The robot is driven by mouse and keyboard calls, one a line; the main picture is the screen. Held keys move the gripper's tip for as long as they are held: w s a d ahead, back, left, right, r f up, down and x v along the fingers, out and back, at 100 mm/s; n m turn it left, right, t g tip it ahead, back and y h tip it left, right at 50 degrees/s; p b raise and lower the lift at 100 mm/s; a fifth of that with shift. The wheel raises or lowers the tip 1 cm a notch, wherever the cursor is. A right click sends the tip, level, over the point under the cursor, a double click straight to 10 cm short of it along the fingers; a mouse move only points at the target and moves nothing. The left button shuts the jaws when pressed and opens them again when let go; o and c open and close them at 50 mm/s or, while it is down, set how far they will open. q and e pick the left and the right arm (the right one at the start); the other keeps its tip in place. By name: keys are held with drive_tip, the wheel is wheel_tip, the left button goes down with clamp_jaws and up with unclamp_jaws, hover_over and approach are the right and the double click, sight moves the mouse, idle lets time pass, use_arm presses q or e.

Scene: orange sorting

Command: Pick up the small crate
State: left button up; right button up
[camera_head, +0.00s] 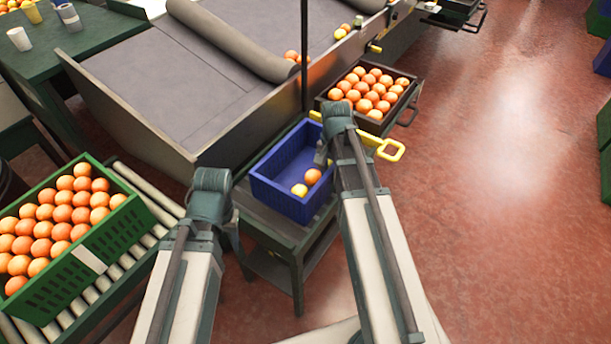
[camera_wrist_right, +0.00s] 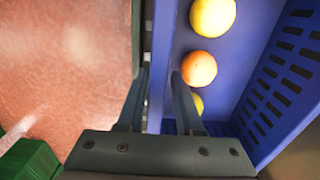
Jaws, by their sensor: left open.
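The small blue crate (camera_head: 277,196) stands upright on a dark stand, with an orange and yellow fruit inside. In the right wrist view, its slotted wall (camera_wrist_right: 278,85) is at the right and several round fruits lie in it. My right gripper (camera_head: 322,155) is at the crate's right side. In its wrist view, its fingers (camera_wrist_right: 160,85) are apart, with the crate's near wall running between them. My left gripper (camera_head: 238,245) is at the crate's left side, low by its near left corner; its fingertips are mostly hidden, and it is open.
A dark crate of oranges (camera_head: 405,80) stands just behind the blue crate, near a yellow handle (camera_head: 390,150). A green crate of oranges (camera_head: 92,262) sits on rollers at the left. A grey conveyor (camera_head: 180,85) lies behind.

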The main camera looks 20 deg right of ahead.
sight(330, 185)
wheel_tip(330, 185, down, 5)
drive_tip(key=b, duration=0.5)
drive_tip(key=shift+s+d+f, duration=0.1)
drive_tip(key=shift+f, duration=0.05)
clamp_jaws()
idle(1.3)
